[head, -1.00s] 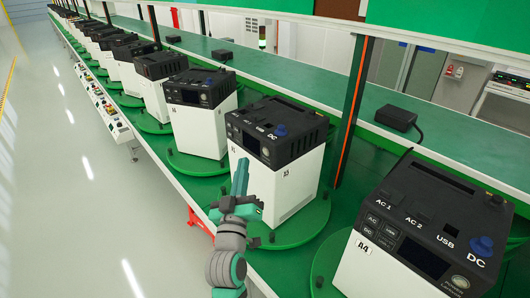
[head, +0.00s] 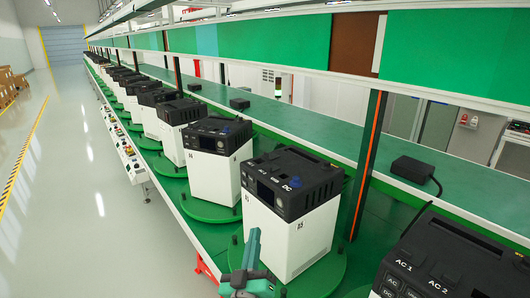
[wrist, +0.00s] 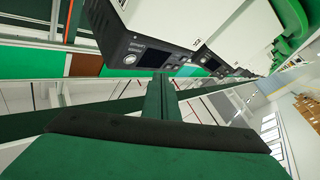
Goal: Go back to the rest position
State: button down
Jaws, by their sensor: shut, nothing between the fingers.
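My gripper (head: 252,242) is at the bottom middle of the head view, in front of the lower left of a white power unit with a black top (head: 292,225). Its fingers are together with nothing between them. In the wrist view my gripper (wrist: 159,82) points toward two power units that look upside down, the nearer one (wrist: 150,55) showing its dark panel. I cannot tell from the frames how wide the gap to the nearest unit is.
A row of power units, such as this one (head: 212,165), stands on green turntables (head: 208,208) along the line. A black adapter (head: 410,169) lies on the green shelf behind. A dark post with an orange strip (head: 368,165) rises at right. The floor (head: 75,210) at left is clear.

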jog(key=s+f+g+y, duration=0.3)
jog(key=s+f, duration=1.6)
jog(key=f, duration=0.1)
jog(key=s+d+f+m+g, duration=0.1)
jog(key=s+f+m+g, duration=0.1)
jog(key=s, duration=2.3)
jog(key=shift+f+m, duration=0.65)
jog(key=shift+m, duration=0.25)
